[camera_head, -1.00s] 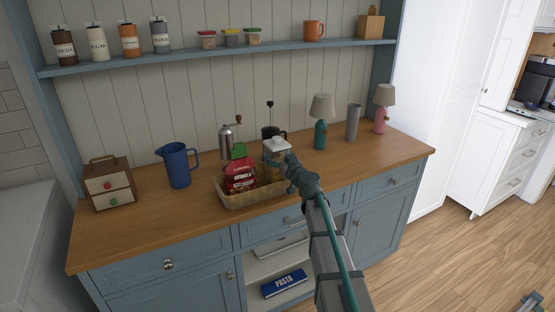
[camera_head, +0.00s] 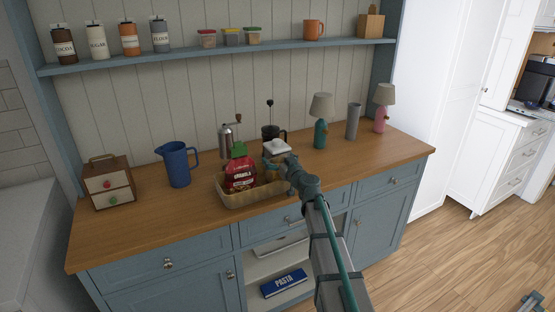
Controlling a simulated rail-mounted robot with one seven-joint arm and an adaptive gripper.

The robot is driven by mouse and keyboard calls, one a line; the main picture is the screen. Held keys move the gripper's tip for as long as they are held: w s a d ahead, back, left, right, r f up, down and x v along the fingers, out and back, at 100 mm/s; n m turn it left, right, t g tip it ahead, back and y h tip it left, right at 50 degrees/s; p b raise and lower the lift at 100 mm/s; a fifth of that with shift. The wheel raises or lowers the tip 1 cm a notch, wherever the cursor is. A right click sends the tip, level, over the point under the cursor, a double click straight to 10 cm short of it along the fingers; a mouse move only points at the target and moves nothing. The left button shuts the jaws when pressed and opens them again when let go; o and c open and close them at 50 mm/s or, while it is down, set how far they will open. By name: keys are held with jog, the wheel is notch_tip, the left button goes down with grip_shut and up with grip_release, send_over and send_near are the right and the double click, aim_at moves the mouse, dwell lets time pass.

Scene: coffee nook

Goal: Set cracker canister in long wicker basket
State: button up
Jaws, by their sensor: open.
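The cracker canister, with a white lid (camera_head: 277,147), is at the right end of the long wicker basket (camera_head: 254,197). Its body is mostly hidden behind my gripper, so I cannot tell whether it rests on the basket's floor. The basket stands near the front of the wooden counter and also holds a red granola bag (camera_head: 240,174) with a green top. My gripper (camera_head: 274,163) is open, close in front of the canister and over the basket's right end. Its fingertips are small and partly hidden, and I cannot tell whether they touch the canister.
A coffee grinder (camera_head: 226,140) and a dark coffee pot (camera_head: 271,132) stand behind the basket. A blue pitcher (camera_head: 177,165) and a small drawer box (camera_head: 108,184) are at left. A teal lamp (camera_head: 320,122), grey cylinder (camera_head: 353,122) and pink lamp (camera_head: 383,109) are at right.

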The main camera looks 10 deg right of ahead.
jog(key=shift+r, duration=0.1)
